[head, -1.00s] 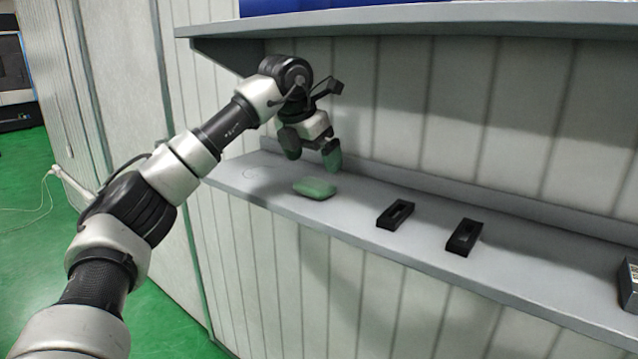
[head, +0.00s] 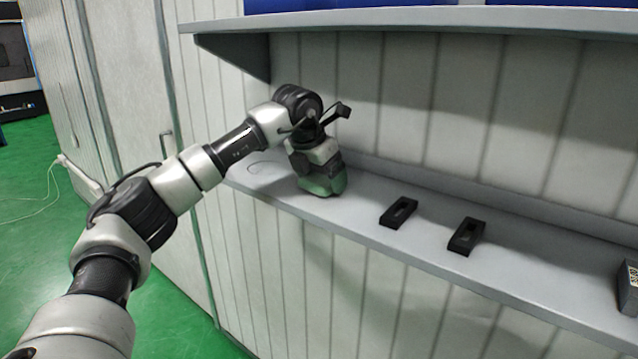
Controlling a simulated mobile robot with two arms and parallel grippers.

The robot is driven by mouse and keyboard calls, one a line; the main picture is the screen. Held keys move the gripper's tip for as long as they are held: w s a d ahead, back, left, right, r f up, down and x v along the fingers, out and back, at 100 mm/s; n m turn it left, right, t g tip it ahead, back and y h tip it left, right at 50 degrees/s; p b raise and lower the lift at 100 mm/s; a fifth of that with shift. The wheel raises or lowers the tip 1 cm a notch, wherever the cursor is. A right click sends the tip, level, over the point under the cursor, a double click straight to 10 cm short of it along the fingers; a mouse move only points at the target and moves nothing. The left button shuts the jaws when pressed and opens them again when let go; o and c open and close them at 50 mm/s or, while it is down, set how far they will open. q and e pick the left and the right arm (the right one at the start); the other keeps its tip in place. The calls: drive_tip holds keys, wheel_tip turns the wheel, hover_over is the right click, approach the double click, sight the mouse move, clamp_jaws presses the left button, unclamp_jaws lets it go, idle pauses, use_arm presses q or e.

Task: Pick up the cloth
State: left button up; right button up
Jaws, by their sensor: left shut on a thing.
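The green cloth (head: 314,187) is on the grey lower shelf (head: 365,222), toward its left end. It is mostly hidden by my left gripper (head: 321,184), which has come down over it from above. The fingers are closed on the cloth, low at the shelf surface. I cannot tell whether the cloth is clear of the shelf. My right gripper is not in view.
Two black slotted blocks (head: 398,212) (head: 466,236) lie on the shelf to the right of the cloth. A dark box (head: 628,287) stands at the far right edge. An upper shelf (head: 420,20) with blue bins (head: 300,5) overhangs the arm.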

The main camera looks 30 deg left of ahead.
sight(320, 178)
use_arm(q)
drive_tip(key=shift+s+r+b, duration=0.15)
drive_tip(key=shift+r+b, duration=0.05)
drive_tip(key=shift+b, duration=0.35)
wheel_tip(320, 178, up, 6)
drive_tip(key=shift+r+b, duration=0.15)
drive_tip(key=shift+b, duration=0.6)
drive_tip(key=s+a+b, duration=0.1)
drive_tip(key=s+b, duration=0.4)
drive_tip(key=s, duration=1.4)
drive_tip(key=shift+s+a+r, duration=0.15)
drive_tip(key=shift+s+a, duration=0.15)
drive_tip(key=shift+s, duration=0.05)
